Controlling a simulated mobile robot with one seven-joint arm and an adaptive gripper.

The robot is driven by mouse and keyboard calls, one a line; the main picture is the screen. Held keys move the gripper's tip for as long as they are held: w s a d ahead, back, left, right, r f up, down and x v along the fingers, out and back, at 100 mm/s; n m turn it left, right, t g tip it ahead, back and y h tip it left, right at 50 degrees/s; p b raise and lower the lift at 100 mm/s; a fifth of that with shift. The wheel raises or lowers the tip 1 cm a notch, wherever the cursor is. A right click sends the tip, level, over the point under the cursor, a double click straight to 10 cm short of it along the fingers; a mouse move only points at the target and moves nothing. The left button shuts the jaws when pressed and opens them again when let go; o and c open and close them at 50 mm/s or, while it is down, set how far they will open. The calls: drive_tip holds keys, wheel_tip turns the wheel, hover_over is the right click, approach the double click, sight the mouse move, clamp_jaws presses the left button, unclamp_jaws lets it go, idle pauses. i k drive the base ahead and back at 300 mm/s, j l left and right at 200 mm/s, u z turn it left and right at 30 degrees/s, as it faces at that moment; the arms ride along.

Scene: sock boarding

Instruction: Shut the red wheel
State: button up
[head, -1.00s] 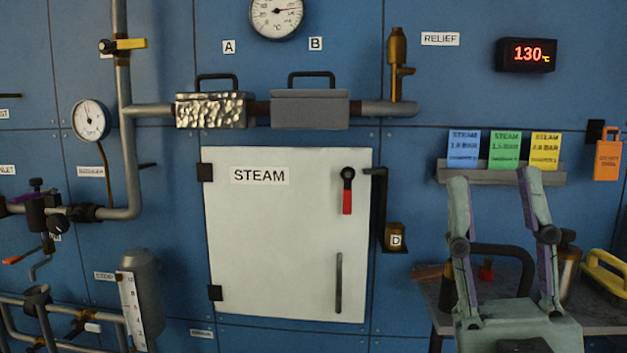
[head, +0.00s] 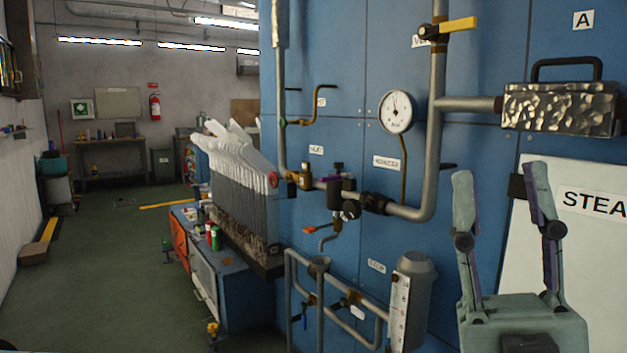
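A small round red part, which looks like the red wheel (head: 273,180), shows at the left end of the horizontal pipe line on the blue panel wall. It sits beside a brass fitting (head: 301,179), close to the white sock-shaped boards in the picture. Whether it is turned open or shut cannot be told. My gripper (head: 498,168) is at the lower right, fingers pointing up, spread apart with nothing between them. It is well to the right of the red wheel and apart from it.
A rack of white boards (head: 240,185) stands on a blue bench (head: 245,285) left of the panel. Pipes, a gauge (head: 396,111) and a level cylinder (head: 413,300) stick out from the panel. The green floor (head: 100,270) at left is mostly clear.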

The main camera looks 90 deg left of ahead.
sight(273, 179)
drive_tip(key=u, duration=2.85)
drive_tip(key=i+u, duration=0.35)
drive_tip(key=i+l+u, duration=0.1)
drive_tip(key=u, duration=0.25)
drive_tip(key=i+l+u, duration=0.2)
drive_tip(key=u, duration=0.15)
drive_tip(key=i, duration=0.1)
